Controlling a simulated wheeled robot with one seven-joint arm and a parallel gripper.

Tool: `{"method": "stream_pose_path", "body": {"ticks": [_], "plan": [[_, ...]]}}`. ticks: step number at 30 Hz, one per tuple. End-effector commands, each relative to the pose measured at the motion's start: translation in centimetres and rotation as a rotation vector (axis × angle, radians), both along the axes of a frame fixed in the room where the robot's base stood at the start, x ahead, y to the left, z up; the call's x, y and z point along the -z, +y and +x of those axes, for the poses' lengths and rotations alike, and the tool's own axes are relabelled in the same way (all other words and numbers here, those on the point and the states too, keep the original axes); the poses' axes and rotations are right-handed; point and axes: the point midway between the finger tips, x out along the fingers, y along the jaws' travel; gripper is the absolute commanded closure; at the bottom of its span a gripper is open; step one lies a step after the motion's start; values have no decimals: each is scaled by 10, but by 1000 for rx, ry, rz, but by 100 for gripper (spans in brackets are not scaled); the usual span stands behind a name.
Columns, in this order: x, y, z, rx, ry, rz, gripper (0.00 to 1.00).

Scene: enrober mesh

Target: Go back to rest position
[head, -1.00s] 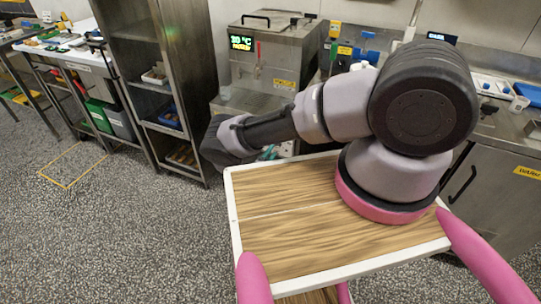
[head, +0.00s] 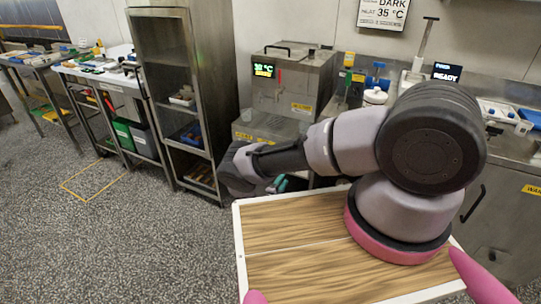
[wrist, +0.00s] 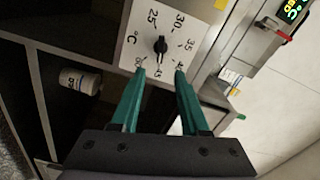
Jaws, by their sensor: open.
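My gripper (wrist: 160,75) shows in the wrist view with its two teal fingers apart and nothing between them. Beyond the fingertips is a white dial plate (wrist: 190,22) with a black knob and temperature numbers; whether the fingers touch it I cannot tell. In the head view my arm reaches left over my wooden deck, and the gripper's teal fingers (head: 281,184) show only in part behind the wrist, in front of the steel machine.
The steel machine (head: 292,85) has a lit display. An open steel shelf rack (head: 180,75) stands left of it. A counter (head: 512,145) with a READY display is at right. A white bottle (wrist: 80,81) lies in a dark compartment.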

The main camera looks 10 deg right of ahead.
Motion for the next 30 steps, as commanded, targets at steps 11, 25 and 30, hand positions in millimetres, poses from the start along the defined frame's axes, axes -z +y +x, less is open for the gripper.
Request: {"method": "stream_pose_path", "body": {"ticks": [11,25,30], "plan": [[-64,29,66,24,92,102,55],[-277,64,176,-112,382,323,55],[-365,65,184,-223,472,366,55]]}}
